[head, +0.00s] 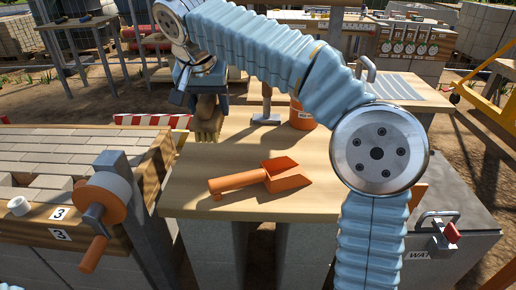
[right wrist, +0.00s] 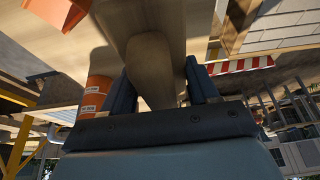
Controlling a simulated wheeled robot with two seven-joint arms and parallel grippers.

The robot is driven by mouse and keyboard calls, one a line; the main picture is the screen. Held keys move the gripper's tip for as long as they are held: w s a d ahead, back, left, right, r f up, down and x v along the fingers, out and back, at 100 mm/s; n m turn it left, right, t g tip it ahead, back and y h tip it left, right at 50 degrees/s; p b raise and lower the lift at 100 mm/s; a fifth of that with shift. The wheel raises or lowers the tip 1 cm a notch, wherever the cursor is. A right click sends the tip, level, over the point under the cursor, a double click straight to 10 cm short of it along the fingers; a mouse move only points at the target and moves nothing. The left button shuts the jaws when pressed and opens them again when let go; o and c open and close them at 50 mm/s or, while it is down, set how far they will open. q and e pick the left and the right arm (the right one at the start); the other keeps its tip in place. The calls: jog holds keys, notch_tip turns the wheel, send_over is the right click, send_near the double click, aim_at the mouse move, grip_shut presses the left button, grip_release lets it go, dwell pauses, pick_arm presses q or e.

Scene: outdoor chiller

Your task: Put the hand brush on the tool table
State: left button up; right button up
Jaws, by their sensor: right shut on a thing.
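My right gripper (head: 207,97) points down over the far left part of a light wooden table (head: 190,200). It is shut on the hand brush (head: 208,128), whose pale bristle end hangs below the fingers. In the right wrist view the brush's wooden body (right wrist: 152,65) lies between the two dark fingers. I cannot tell whether the bristles touch the table top. On this table lie an orange scoop (head: 244,179), a T-shaped tool (head: 266,119) and an orange tub (head: 303,114). No sign shows which table is the tool table. My left gripper is not in view.
A brick-topped bench with an orange-handled reel (head: 101,196) stands at the left. A red-and-white barrier (head: 150,121) is behind it. Another table (head: 78,22) with small items stands far back left. A grey box with a latch (head: 438,229) is at the right.

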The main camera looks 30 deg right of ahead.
jog(key=d+f, duration=0.3)
jog(key=d, duration=0.1)
jog(key=d+f, duration=0.3)
jog(key=d, duration=0.1)
jog(key=w+d+f+b, duration=0.1)
jog(key=d+f, duration=0.2)
jog(key=d, duration=0.2)
jog(key=f, duration=0.1)
jog(key=d+f, duration=0.1)
jog(key=f, duration=0.1)
jog(key=shift+f, duration=0.15)
jog(key=shift+w+f, duration=0.1)
jog(key=shift+f, duration=0.15)
jog(key=shift+f+b, duration=0.2)
jog(key=shift+b, duration=0.15)
jog(key=o, duration=1)
